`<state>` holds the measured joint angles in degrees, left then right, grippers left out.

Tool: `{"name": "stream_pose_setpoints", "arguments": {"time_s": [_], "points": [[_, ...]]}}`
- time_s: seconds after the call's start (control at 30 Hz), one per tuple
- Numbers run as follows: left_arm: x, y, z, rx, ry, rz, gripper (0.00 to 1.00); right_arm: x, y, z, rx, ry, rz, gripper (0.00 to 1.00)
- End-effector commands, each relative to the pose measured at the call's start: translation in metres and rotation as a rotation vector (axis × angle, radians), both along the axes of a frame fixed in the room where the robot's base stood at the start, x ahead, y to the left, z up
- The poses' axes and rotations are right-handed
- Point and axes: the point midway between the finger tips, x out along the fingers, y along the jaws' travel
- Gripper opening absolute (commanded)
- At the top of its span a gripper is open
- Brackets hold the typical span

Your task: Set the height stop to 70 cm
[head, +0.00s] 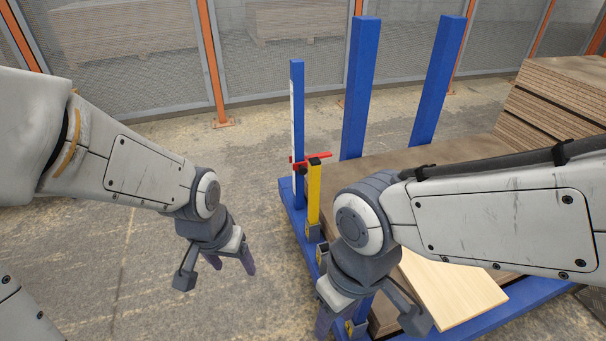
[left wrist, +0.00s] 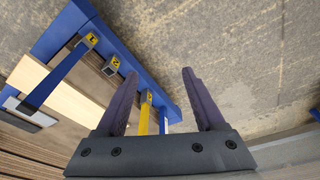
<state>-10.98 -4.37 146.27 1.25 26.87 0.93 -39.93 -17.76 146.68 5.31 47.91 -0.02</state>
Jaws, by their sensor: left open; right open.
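The height stop is a red piece (head: 318,158) on a blue upright post (head: 298,110) with a white scale strip along its left edge. The scale figures are too small to read. A yellow post (head: 314,190) with a dark top stands just in front of it. My left gripper (head: 231,263) is open and empty, pointing down, left of the posts and apart from them. In the left wrist view the yellow post (left wrist: 144,121) shows between the open fingers, further off; the red stop does not show. My right gripper (head: 340,318) is open at the bottom edge, partly cut off.
A blue frame (head: 289,205) carries yellow-marked sockets (left wrist: 115,62) and two tall blue posts (head: 361,85) (head: 438,80). Brown boards (head: 390,150) and a pale board (head: 455,290) lie on it. A board stack (head: 560,100) is at right. Floor at left is clear.

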Motion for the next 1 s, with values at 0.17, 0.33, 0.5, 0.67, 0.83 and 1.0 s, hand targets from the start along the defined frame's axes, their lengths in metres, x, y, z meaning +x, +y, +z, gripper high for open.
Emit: {"name": "stream_pose_setpoints", "arguments": {"time_s": [0.17, 0.33, 0.5, 0.67, 0.83, 1.0], "points": [[0.03, 0.02, -0.09, -0.006, -0.059, 0.112, 0.7, 0.0, 0.0, -0.082, 0.0, 0.0, 0.0, 0.5], [0.08, 0.034, -0.141, -0.037, -0.17, 0.252, 0.7, 0.0, 0.0, -0.128, 0.0, 0.0, 0.0, 0.5], [0.179, 0.036, -0.171, -0.181, -0.397, 0.471, 0.7, 0.0, 0.0, -0.156, 0.0, 0.0, 0.0, 0.5], [0.273, 0.013, -0.168, -0.465, -0.601, 0.648, 0.7, 0.0, 0.0, -0.157, 0.0, 0.0, 0.0, 0.5], [0.349, -0.032, -0.163, -0.919, -0.703, 0.779, 0.7, 0.0, 0.0, -0.156, 0.001, -0.001, 0.0, 0.5], [0.378, -0.069, -0.159, -1.32, -0.652, 0.826, 0.7, 0.0, 0.0, -0.156, 0.0, 0.0, 0.0, 0.5]]}}
